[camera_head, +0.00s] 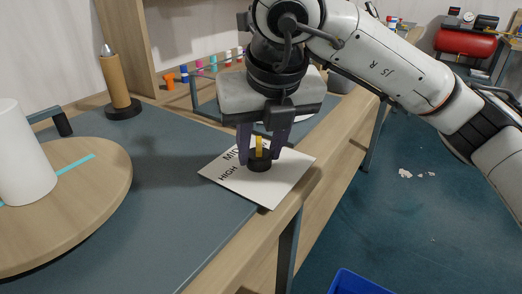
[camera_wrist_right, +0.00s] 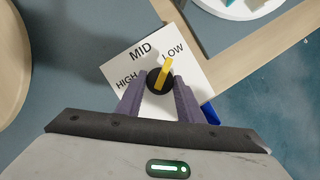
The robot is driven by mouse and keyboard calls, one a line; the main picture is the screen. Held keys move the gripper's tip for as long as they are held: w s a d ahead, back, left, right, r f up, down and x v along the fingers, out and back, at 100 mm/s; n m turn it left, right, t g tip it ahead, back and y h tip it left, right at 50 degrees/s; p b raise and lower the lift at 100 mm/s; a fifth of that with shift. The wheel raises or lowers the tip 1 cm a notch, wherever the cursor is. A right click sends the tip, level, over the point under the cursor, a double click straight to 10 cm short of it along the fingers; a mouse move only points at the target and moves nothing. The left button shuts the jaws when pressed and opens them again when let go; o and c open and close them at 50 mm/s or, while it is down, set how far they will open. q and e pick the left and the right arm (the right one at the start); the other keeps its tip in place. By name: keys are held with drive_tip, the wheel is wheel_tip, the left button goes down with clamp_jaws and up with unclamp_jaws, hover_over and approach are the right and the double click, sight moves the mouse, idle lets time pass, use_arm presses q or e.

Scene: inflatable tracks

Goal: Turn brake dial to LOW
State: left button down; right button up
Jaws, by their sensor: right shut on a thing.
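The brake dial is a round black knob (camera_head: 260,165) with a yellow pointer (camera_head: 259,146) on a white card (camera_head: 285,180). The card reads HIGH, MID and LOW in the right wrist view (camera_wrist_right: 120,66). There the yellow pointer (camera_wrist_right: 167,69) on the black knob (camera_wrist_right: 155,87) points up and slightly right, toward the LOW label (camera_wrist_right: 173,53). My right gripper (camera_head: 259,158) comes from above with its purple fingers on either side of the knob, shut on it. In the head view it hides the far part of the card. My left gripper is not in view.
The card lies at the right edge of a blue-grey bench mat (camera_head: 170,200) with a wooden border. A round wooden turntable (camera_head: 95,200) with a white cylinder (camera_head: 22,160) stands left. A cone on a black base (camera_head: 118,90) and several coloured spools are behind. A blue bin (camera_head: 355,284) is below right.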

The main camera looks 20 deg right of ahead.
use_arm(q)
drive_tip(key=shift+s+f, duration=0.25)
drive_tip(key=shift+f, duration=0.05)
use_arm(e)
drive_tip(key=shift+m+h, duration=0.3)
drive_tip(key=shift+m, duration=0.4)
drive_tip(key=o, duration=1.1)
drive_tip(key=shift+c, duration=0.2)
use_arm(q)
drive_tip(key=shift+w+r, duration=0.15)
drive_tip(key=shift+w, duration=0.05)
use_arm(e)
drive_tip(key=shift+r, duration=0.15)
use_arm(q)
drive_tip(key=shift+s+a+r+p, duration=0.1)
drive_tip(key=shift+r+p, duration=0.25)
drive_tip(key=shift+p, duration=0.75)
use_arm(e)
drive_tip(key=v, duration=1)
